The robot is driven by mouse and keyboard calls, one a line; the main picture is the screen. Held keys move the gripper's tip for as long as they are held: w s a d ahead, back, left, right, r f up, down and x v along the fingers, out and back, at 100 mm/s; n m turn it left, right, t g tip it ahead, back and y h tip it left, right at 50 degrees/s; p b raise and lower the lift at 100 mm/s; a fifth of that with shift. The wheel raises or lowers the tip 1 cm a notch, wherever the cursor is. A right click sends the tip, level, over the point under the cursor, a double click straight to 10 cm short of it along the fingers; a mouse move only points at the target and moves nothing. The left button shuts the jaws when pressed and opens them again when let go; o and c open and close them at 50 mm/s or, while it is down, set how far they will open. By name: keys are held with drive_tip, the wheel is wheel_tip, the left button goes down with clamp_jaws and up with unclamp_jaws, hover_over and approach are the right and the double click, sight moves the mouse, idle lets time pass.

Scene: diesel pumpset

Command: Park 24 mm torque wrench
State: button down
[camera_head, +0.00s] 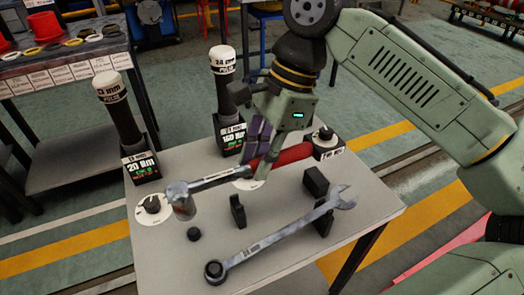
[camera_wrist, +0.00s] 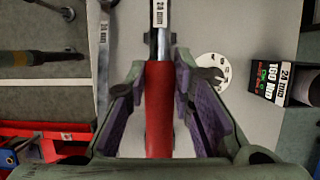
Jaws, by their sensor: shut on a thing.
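The torque wrench has a bright metal shaft (camera_head: 215,180), a socket head pointing left and a red handle (camera_head: 292,154). My gripper (camera_head: 258,152) is shut on the torque wrench and appears to hold it above the grey table (camera_head: 180,262). In the wrist view the red handle (camera_wrist: 159,105) runs between the purple-padded fingers (camera_wrist: 160,110), with a size label on the shaft (camera_wrist: 160,15) ahead. Two black upright blocks stand on the table, one (camera_head: 238,212) below the shaft and one (camera_head: 315,181) below the handle's right part. My gripper hides the middle of the wrench.
A combination spanner (camera_head: 280,236) lies across the front of the table, near another black block (camera_head: 322,222). Two pulse tools stand in holders behind, at left (camera_head: 118,110) and centre (camera_head: 222,85). A small black cylinder (camera_head: 193,234) stands in front.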

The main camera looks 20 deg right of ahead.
drive_tip(key=shift+r+p, duration=0.2)
drive_tip(key=shift+p, duration=0.2)
drive_tip(key=shift+a+f, duration=0.1)
drive_tip(key=shift+f, duration=0.05)
drive_tip(key=shift+f+b, duration=0.95)
drive_tip(key=shift+f, duration=2.05)
drive_tip(key=shift+p, duration=0.9)
drive_tip(key=shift+f+b, duration=0.45)
drive_tip(key=shift+f, duration=0.55)
drive_tip(key=c, duration=1.3)
unclamp_jaws()
